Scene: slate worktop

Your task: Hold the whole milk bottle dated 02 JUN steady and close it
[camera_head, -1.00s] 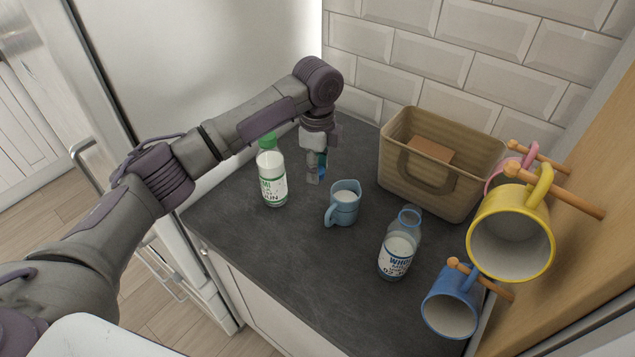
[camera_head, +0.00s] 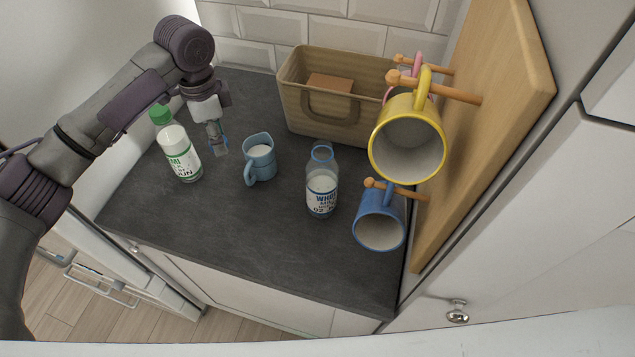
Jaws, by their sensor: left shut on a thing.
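The whole milk bottle (camera_head: 322,193) stands upright on the slate worktop, with a blue-lettered label and a date only partly legible. Its bluish neck is open, with no cap on it, and milk shows inside. My left gripper (camera_head: 219,146) is shut on a small blue thing, which looks like a cap and is mostly hidden by the fingers. It is to the left of the whole milk bottle and apart from it, between the green-capped bottle and the blue jug. My right gripper is not in view.
A green-capped milk bottle (camera_head: 180,153) stands at the left, and a blue jug (camera_head: 261,166) holding milk is in the middle. A tan basket (camera_head: 296,105) stands at the back. Yellow (camera_head: 376,140) and blue (camera_head: 380,232) mugs hang from wooden pegs at the right. The front worktop (camera_head: 230,240) is clear.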

